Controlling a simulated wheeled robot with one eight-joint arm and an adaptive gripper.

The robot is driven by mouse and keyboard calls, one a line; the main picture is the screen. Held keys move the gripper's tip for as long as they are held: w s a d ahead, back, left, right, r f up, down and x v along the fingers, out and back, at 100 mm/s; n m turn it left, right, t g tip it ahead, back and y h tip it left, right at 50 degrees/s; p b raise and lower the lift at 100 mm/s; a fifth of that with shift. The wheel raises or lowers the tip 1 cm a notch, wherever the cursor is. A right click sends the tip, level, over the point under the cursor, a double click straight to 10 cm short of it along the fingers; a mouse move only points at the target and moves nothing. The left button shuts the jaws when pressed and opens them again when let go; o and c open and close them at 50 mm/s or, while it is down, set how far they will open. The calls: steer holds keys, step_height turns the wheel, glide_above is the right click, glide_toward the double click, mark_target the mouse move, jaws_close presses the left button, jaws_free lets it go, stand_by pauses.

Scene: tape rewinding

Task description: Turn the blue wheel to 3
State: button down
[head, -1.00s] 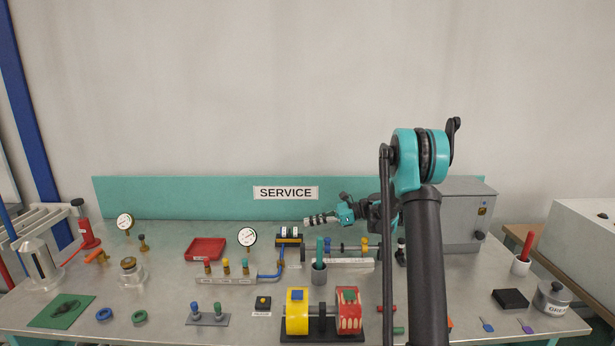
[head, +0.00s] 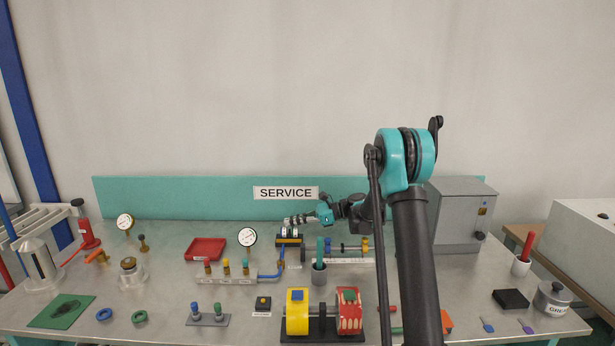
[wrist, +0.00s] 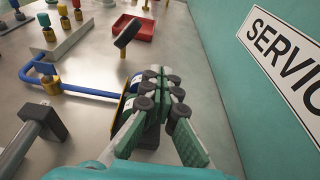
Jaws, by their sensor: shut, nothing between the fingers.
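A small device (head: 288,242) with white, dark-marked wheels on a dark and yellow base stands at the back middle of the bench, below the SERVICE sign.
A dial gauge (head: 248,237) stands just left of the device, and a blue pipe (head: 272,276) runs in front. The teal back panel (head: 180,200) is close behind.

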steer(key=shift+s+f, duration=0.1)
stand_by(0.6)
steer(key=shift+s, duration=0.7)
steer(key=shift+s, duration=0.65)
stand_by(0.5)
steer(key=shift+s+r, duration=0.1)
steer(key=shift+r, duration=0.25)
steer(key=shift+f+v, duration=0.25)
steer(key=shift+v, duration=0.7)
steer(key=shift+f+v, duration=0.2)
steer(key=shift+v, duration=0.8)
steer(key=shift+f+v, duration=0.25)
steer(key=shift+v, duration=0.7)
steer(key=shift+d, duration=0.2)
